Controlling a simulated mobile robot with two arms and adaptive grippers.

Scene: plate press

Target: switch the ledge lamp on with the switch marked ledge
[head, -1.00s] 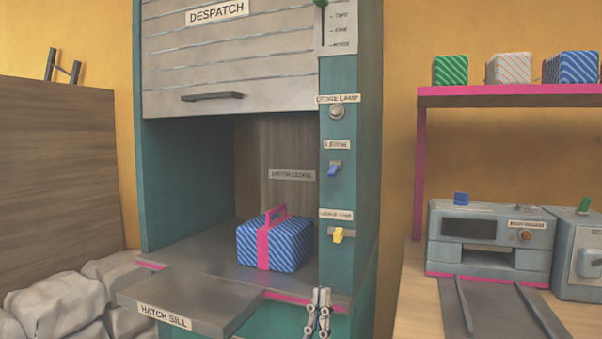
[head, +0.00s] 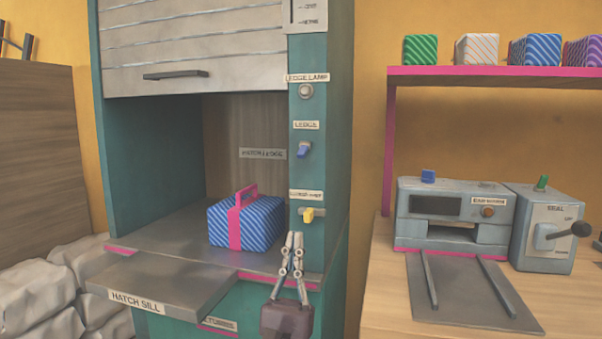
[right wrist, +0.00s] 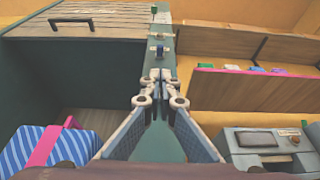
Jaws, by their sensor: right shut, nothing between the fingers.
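The blue switch marked ledge (head: 304,150) sits on the teal post right of the hatch opening, under its label plate (head: 306,125). The ledge lamp (head: 306,91) is a round, pale grey knob-like lamp above it and looks unlit. A yellow switch (head: 308,215) is lower on the same post. My right gripper (head: 294,237) is shut and empty, pointing up, just below the yellow switch in the head view. In the right wrist view the shut fingertips (right wrist: 160,74) point up along the post, with the blue switch (right wrist: 160,50) beyond them. My left gripper is not in view.
A blue striped parcel (head: 246,221) with a pink band stands in the hatch, left of the post. The hatch sill (head: 165,285) juts out in front. A pink-edged shelf (head: 500,72) with several parcels and a bench with machines (head: 455,215) are on the right.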

